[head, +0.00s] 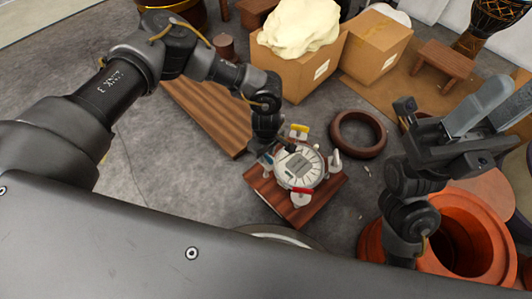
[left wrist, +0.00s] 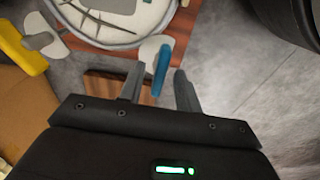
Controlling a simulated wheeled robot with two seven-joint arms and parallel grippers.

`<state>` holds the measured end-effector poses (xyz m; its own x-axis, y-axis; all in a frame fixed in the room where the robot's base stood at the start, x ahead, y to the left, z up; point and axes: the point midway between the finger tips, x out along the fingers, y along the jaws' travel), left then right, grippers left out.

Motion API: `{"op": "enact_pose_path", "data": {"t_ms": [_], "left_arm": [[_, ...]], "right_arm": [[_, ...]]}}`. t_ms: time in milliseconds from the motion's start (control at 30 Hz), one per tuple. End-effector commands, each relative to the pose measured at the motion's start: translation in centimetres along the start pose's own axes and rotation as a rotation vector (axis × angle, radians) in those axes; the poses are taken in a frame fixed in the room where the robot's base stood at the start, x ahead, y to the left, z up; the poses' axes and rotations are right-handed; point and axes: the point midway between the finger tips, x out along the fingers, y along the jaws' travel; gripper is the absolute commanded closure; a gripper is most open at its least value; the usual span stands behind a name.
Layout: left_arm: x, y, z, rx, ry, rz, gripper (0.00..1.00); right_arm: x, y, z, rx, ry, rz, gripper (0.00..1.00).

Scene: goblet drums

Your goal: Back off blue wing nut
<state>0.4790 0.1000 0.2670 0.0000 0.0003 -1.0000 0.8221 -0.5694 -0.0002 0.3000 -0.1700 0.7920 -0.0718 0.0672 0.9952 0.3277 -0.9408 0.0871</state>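A round white drum-like disc (head: 292,178) with dark marks lies on a wooden block (head: 262,190) in the head view. Around its rim are a yellow wing nut (head: 299,129), a red one (head: 302,190) and pale fittings. In the left wrist view, the blue wing nut (left wrist: 162,72) stands beside a white fitting (left wrist: 151,48) at the rim of the disc (left wrist: 150,14). My left gripper (left wrist: 160,78) is open, with the blue wing nut between its fingertips, nearer the right finger. In the head view my left gripper (head: 268,154) largely hides that spot. My right gripper (head: 500,98) is open and empty, raised at the right.
A dark ring (head: 358,134) lies right of the block. A wooden board (head: 205,115) lies at its left. Cardboard boxes (head: 295,72) stand behind. An orange drum (head: 470,235) stands below my right arm. The yellow wing nut also shows in the left wrist view (left wrist: 20,45).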

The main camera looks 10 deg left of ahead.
Motion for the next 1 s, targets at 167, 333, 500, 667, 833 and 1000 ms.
{"op": "enact_pose_path", "data": {"t_ms": [167,333,500,667,833,1000], "left_arm": [[-0.03,0.0,0.01,0.0,0.0,0.0,0.66],[-0.04,0.0,0.01,0.0,0.0,0.0,0.89],[-0.04,0.0,0.0,-0.001,0.0,0.0,1.0],[-0.06,0.0,0.0,-0.008,-0.001,0.0,1.0],[-0.08,-0.02,0.03,-0.051,-0.002,0.0,1.0],[-0.15,-0.01,0.02,-0.15,-0.002,0.0,1.0]], "right_arm": [[0.04,-0.01,-0.01,0.001,0.0,0.0,0.64],[0.04,-0.01,-0.02,0.001,0.0,0.0,0.64],[0.04,-0.01,-0.02,0.001,0.001,0.0,0.64],[0.08,0.01,-0.03,0.0,0.001,0.001,0.64],[0.22,0.07,-0.09,-0.001,0.004,0.002,0.64],[0.28,0.27,-0.16,-0.008,0.0,0.008,0.64]]}}
